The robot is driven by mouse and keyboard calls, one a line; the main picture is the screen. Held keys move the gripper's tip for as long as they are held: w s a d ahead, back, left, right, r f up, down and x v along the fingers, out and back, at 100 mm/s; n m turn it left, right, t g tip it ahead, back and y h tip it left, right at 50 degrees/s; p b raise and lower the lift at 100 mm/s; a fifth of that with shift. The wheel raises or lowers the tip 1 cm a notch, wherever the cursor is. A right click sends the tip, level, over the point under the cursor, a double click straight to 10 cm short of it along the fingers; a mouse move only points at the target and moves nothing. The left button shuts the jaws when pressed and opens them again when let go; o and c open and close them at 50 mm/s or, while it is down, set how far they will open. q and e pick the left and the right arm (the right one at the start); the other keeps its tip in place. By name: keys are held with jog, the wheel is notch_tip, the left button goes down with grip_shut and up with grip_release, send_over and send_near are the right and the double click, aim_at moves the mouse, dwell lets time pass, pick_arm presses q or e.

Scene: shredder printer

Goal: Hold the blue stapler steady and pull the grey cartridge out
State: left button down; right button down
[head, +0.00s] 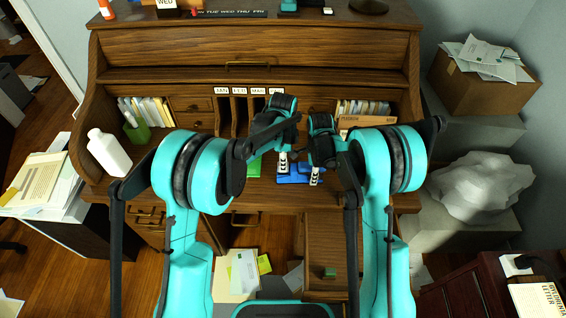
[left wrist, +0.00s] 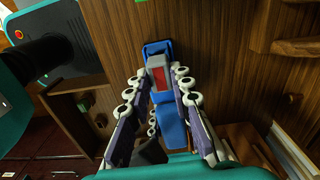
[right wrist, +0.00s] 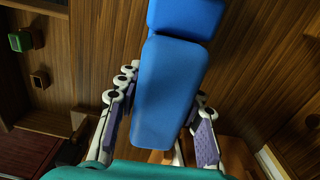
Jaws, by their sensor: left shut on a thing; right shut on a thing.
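The blue stapler (head: 290,180) lies on the wooden desk in the head view, mostly hidden behind my grippers. It also shows in the left wrist view (left wrist: 172,128) and large in the right wrist view (right wrist: 167,90). The grey cartridge (left wrist: 157,61), with a red part on it, sits at the stapler in the left wrist view. My left gripper (left wrist: 160,76) is shut on the cartridge, one fingertip at each side. My right gripper (right wrist: 163,88) is shut on the stapler's blue body, which covers part of its fingers. Both grippers are close together in the head view.
A green item (head: 254,168) lies left of the stapler. A white bottle (head: 109,152) stands at the desk's left side. Cubbyholes with folders line the desk's back. An open drawer (head: 331,238) is below the front edge.

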pick_arm(q)
jog(key=shift+r, duration=0.75)
dwell(0.6)
jog(key=shift+r, duration=2.75)
jog(key=shift+d, duration=0.1)
pick_arm(e)
jog(key=c, duration=0.9)
grip_release()
jog(key=shift+r, duration=0.1)
